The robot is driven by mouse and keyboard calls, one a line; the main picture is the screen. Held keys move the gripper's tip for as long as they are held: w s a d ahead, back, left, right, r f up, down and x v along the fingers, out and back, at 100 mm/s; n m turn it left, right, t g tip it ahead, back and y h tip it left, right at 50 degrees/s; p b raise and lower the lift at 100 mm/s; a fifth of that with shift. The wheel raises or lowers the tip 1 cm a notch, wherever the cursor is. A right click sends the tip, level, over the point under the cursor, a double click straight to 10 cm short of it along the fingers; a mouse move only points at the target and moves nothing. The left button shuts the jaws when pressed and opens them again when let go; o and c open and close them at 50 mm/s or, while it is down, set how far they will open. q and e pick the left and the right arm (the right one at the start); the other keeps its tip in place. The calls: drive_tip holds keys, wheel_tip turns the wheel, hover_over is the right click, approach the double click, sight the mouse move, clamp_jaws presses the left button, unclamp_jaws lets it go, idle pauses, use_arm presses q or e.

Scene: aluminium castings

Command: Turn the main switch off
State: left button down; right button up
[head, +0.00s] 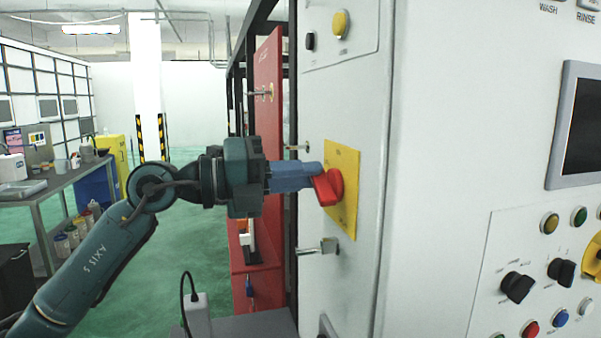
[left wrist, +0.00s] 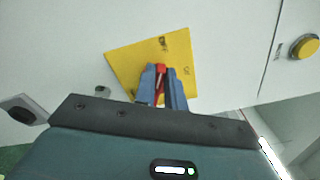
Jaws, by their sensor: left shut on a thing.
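The main switch is a red rotary handle (head: 329,187) on a yellow plate (head: 346,206) on the side of the white cabinet. My left gripper (head: 312,178) reaches it from the left, its blue fingers shut on the red handle. In the left wrist view the red handle (left wrist: 160,74) shows between the two blue fingers (left wrist: 162,88), in front of the yellow plate (left wrist: 130,62). In that view the handle runs roughly in line with the fingers. My right gripper is not in view.
A metal latch (head: 318,248) sticks out below the yellow plate. A yellow button (head: 340,23) sits above it. The cabinet's right face has a screen (head: 580,125) and several knobs and buttons. A red panel (head: 268,120) stands behind. A workbench (head: 45,190) is at the left.

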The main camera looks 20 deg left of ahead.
use_arm(q)
drive_tip(key=c, duration=1.5)
unclamp_jaws()
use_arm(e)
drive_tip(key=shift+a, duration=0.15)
use_arm(q)
drive_tip(key=shift+o, duration=0.2)
